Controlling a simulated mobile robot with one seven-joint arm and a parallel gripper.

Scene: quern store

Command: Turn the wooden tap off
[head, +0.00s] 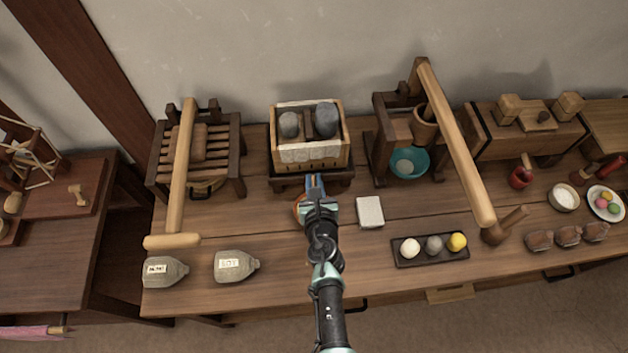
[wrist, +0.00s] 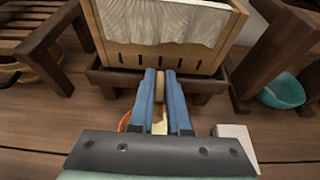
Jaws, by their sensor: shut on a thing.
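The wooden tap (wrist: 160,86) shows as a small light-brown piece between my gripper's two blue fingers in the wrist view, at the front of the dark stand. My gripper (wrist: 161,74) is shut on it. In the head view my gripper (head: 315,180) reaches the front of the stand (head: 338,178), and the fingers hide the tap there. Above stands a slotted wooden box (head: 341,161) lined with pale cloth, with two grey stones in it. A small pale yellow patch shows below the tap between the fingers; I cannot tell what it is.
An orange bowl (head: 299,206) sits under my gripper, mostly hidden. A white block (head: 369,212) lies just right. A wooden press with a long beam (head: 455,140) and a teal bowl (head: 424,158) stand further right. Two labelled grey bags (head: 236,265) lie front left.

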